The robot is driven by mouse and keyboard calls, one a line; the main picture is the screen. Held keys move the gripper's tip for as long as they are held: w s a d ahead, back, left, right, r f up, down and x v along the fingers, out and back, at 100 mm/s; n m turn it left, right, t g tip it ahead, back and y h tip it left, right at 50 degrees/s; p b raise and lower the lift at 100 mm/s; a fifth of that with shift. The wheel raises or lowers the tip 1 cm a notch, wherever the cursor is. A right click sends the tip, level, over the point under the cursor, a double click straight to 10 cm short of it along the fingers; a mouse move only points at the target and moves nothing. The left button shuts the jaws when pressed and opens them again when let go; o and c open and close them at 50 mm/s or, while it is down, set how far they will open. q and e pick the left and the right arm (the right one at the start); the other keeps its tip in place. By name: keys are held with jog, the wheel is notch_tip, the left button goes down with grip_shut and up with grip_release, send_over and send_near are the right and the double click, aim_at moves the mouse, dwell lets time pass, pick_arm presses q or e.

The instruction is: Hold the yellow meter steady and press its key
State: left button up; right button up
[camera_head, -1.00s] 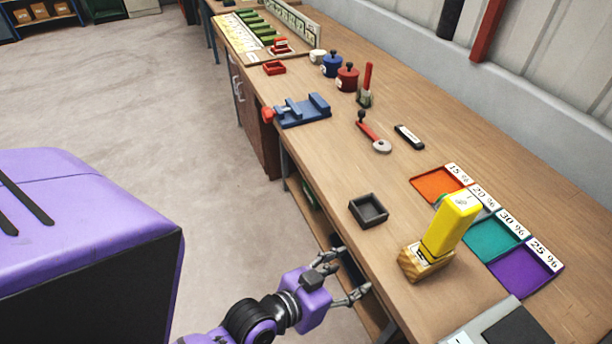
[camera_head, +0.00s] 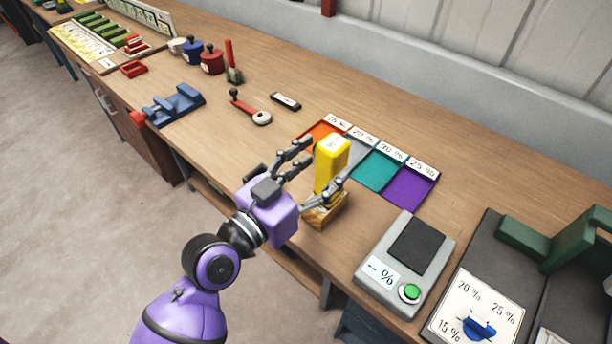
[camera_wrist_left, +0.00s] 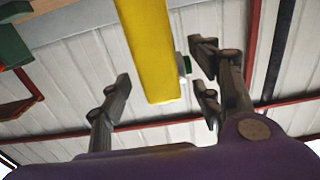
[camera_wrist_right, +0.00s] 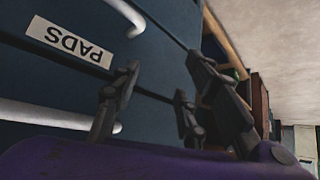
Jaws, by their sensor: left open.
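The yellow meter (camera_head: 330,165) stands upright in a wooden block (camera_head: 326,212) on the bench. My left gripper (camera_head: 322,168) is open, its fingers to either side of the meter in the head view. I cannot tell whether any finger touches the meter. My right gripper (camera_wrist_right: 155,95) is open and empty in the right wrist view, in front of blue drawers; it is outside the head view.
Coloured trays, including a purple one (camera_head: 411,187), lie behind the meter. A grey device with a green button (camera_head: 409,293) and "-- %" display stands to its right. A drawer labelled PADS (camera_wrist_right: 70,42) is near my right gripper. A blue vise (camera_head: 175,104) stands left.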

pick_arm(q)
jog(key=x, duration=0.2)
jog(key=shift+w+d+r, duration=0.15)
jog(key=shift+w+d, duration=0.05)
jog(key=shift+w, duration=0.05)
jog(key=shift+w+d, duration=0.35)
jog(key=shift+w, duration=0.05)
pick_arm(e)
jog(key=shift+s+a+r, duration=0.1)
jog(key=shift+s, duration=0.2)
pick_arm(q)
jog(key=c, duration=1.5)
pick_arm(e)
jog(key=shift+c, duration=0.5)
pick_arm(q)
jog(key=shift+o, duration=0.2)
pick_arm(e)
jog(key=shift+w, duration=0.1)
grip_shut()
jog(key=shift+a, duration=0.15)
